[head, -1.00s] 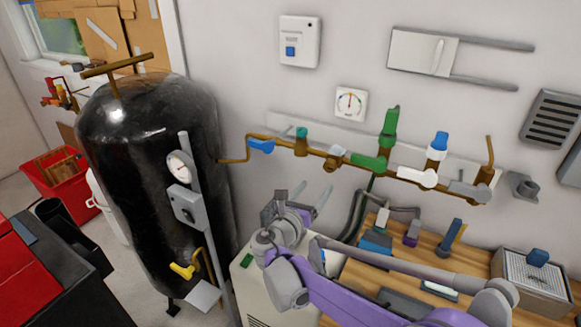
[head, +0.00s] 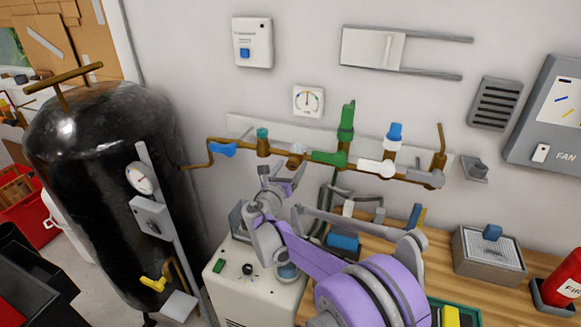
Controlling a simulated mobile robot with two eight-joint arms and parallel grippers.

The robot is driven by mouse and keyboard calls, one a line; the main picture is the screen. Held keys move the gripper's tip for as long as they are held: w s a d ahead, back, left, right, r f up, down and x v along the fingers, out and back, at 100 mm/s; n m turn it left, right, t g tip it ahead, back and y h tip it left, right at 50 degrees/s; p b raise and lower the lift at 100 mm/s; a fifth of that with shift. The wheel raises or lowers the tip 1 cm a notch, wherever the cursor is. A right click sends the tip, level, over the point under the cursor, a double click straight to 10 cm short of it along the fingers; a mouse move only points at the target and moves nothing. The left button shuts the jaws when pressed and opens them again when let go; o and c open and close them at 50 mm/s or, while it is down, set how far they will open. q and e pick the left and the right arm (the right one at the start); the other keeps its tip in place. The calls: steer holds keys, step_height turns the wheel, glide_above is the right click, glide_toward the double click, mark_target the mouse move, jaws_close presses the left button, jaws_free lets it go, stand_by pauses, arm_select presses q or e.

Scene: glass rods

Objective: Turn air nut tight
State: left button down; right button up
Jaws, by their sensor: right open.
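A brass air pipe (head: 277,149) runs along the wall with several coloured fittings on it. A small pale grey fitting (head: 297,149) on it, between the teal-capped fitting and the green valve, looks like the air nut; I cannot be sure which one it is. My right gripper (head: 281,172) is open and empty, just below the pipe and under that fitting. It appears apart from the pipe, though the depth is hard to judge. My left gripper is not in view.
A black tank (head: 95,180) stands left. Below are a cream machine (head: 257,290) and a wooden bench (head: 435,258) with a grey box (head: 487,256).

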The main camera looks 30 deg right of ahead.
jaws_close()
stand_by(0.3)
steer(key=shift+m, duration=0.3)
steer(key=m, duration=1)
steer(key=shift+s+m+p, duration=0.1)
steer(key=shift+m+p, duration=0.3)
stand_by(0.4)
jaws_free()
